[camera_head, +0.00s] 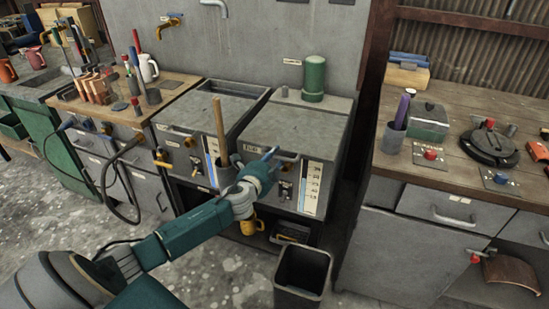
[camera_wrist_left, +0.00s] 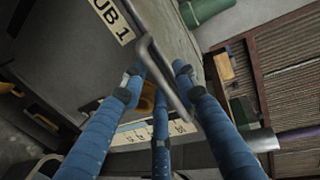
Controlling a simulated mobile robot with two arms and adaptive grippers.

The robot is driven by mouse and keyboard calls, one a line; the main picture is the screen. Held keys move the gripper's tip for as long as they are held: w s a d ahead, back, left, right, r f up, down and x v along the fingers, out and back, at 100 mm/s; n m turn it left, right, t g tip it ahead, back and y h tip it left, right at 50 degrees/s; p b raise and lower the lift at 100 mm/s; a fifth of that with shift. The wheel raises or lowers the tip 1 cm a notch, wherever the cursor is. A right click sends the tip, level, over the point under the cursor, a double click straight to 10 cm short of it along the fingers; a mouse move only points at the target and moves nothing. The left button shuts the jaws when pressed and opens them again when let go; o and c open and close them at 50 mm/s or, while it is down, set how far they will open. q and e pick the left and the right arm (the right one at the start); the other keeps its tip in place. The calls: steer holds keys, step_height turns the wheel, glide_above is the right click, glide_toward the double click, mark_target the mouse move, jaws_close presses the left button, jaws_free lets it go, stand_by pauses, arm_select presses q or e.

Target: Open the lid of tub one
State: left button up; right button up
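Tub one (camera_head: 312,188) is the right one of two grey tubs, with a yellowed label (camera_head: 252,149) on its front edge that reads "UB 1" in the left wrist view (camera_wrist_left: 113,20). Its grey lid (camera_head: 305,128) lies flat and shut. A bent metal handle (camera_head: 288,158) sticks out at the lid's front edge. My left gripper (camera_head: 270,157) is at this handle. In the left wrist view the handle (camera_wrist_left: 166,78) passes between the blue fingers of the gripper (camera_wrist_left: 158,80), which are spread apart. Contact with the handle is unclear. My right gripper is out of view.
A green cylinder (camera_head: 314,78) stands behind the lid. A wooden-handled tool (camera_head: 219,130) stands upright left of my gripper. A dark bin (camera_head: 302,275) sits on the floor in front. A wooden-topped workbench (camera_head: 450,160) stands to the right, across a narrow gap.

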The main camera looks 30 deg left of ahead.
arm_select(q)
jaws_close()
